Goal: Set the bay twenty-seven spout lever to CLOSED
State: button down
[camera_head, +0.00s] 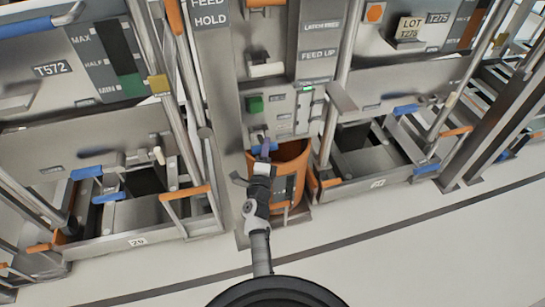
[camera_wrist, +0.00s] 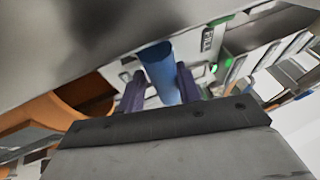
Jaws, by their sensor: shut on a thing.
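A blue lever handle (camera_head: 257,148) sits low on the middle station, just above the orange bin. It also shows in the wrist view (camera_wrist: 159,66) as a blue cylinder between two purple fingers. My gripper (camera_head: 265,154) is at this handle, with its fingers (camera_wrist: 160,86) on either side of it, shut on it. The fingers and wrist hide part of the lever in the head view. I cannot read a bay number or a CLOSED mark beside it.
An orange bin (camera_head: 290,172) stands under the middle station, close behind my wrist. A green button (camera_head: 254,104) is on the panel above. Metal bays with blue and orange handles (camera_head: 108,198) flank both sides. The pale floor (camera_head: 400,240) in front is clear.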

jog(key=shift+w+f+b, duration=0.1)
jog(key=shift+f+b, duration=0.3)
jog(key=shift+b, duration=0.55)
jog(key=shift+w+a+f+b, duration=0.1)
jog(key=shift+w+f+b, duration=0.05)
jog(key=shift+f+b, duration=0.65)
jog(key=shift+w+a+f+b, duration=0.15)
jog(key=shift+f+b, duration=0.4)
jog(key=shift+f, duration=0.35)
jog(key=shift+w+f+b, duration=0.15)
jog(key=shift+f+b, duration=0.55)
jog(key=shift+f, duration=0.15)
jog(key=c, duration=0.9)
grip_release()
jog(key=shift+w+f, duration=0.15)
